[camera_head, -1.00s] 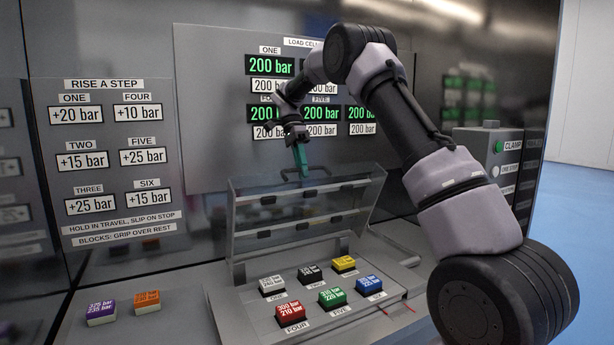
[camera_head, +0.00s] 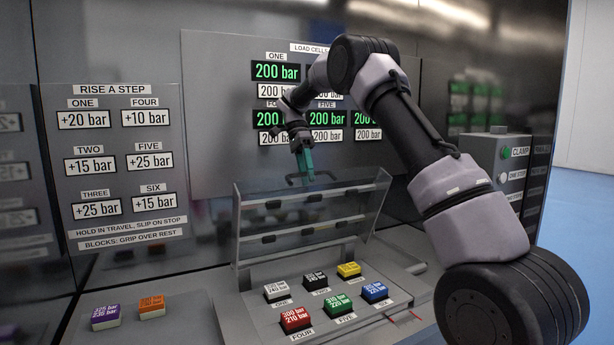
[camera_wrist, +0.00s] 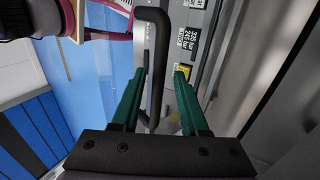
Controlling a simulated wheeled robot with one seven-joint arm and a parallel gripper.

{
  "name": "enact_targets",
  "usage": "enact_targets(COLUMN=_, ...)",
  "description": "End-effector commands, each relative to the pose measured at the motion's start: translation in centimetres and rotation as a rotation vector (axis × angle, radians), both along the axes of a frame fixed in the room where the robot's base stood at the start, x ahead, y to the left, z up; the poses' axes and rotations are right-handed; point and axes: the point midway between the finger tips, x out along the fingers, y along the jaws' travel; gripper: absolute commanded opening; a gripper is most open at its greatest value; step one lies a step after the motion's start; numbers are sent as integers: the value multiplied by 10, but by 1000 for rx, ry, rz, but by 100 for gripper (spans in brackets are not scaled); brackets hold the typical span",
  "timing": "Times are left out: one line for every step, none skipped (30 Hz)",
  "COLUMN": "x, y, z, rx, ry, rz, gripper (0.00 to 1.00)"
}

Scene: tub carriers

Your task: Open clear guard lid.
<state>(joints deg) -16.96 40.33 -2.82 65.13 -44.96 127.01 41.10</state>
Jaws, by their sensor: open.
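My gripper (camera_head: 307,178) is at the handle, fingers pointing down. In the wrist view my gripper (camera_wrist: 160,76) has its two green fingers apart, with the bar passing between them. I see a gap beside the bar, so it does not look clamped.
Several labelled blocks, such as the red block (camera_head: 295,320) and yellow block (camera_head: 348,269), sit on the panel below the lid. Purple (camera_head: 105,317) and orange (camera_head: 151,307) blocks lie at left. A clamp control box (camera_head: 490,160) stands at right. Displays are on the wall behind.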

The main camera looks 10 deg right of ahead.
Motion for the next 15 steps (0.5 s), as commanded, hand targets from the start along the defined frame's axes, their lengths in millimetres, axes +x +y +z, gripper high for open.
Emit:
enact_targets(x=0, y=0, z=0, rx=0, ry=0, rz=-1, gripper=47)
enact_targets(x=0, y=0, z=0, rx=0, ry=-1, rz=-1, gripper=47)
enact_targets(x=0, y=0, z=1, rx=0, ry=-1, rz=-1, gripper=47)
enact_targets(x=0, y=0, z=1, rx=0, ry=-1, rz=-1, gripper=47)
enact_targets(x=0, y=0, z=1, rx=0, ry=-1, rz=-1, gripper=47)
enact_targets(x=1, y=0, z=2, rx=1, ry=-2, rz=0, gripper=47)
enact_targets(x=2, y=0, z=4, rx=0, ry=-1, rz=-1, gripper=47)
enact_targets(x=3, y=1, z=6, rx=0, ry=-1, rz=-1, gripper=47)
enact_targets(x=5, y=1, z=9, rx=-1, ry=-2, rz=0, gripper=47)
enact_targets(x=7, y=2, z=13, rx=-1, ry=-2, rz=0, gripper=47)
enact_targets(x=9, y=3, z=16, rx=0, ry=-3, rz=-2, gripper=47)
enact_targets(x=12, y=4, z=22, rx=0, ry=-3, rz=-2, gripper=47)
enact_targets(x=14, y=5, z=26, rx=1, ry=-3, rz=-1, gripper=47)
enact_targets(x=16, y=5, z=30, rx=-1, ry=-3, rz=-1, gripper=47)
enact_targets(x=19, y=6, z=36, rx=-1, ry=-2, rz=-1, gripper=47)
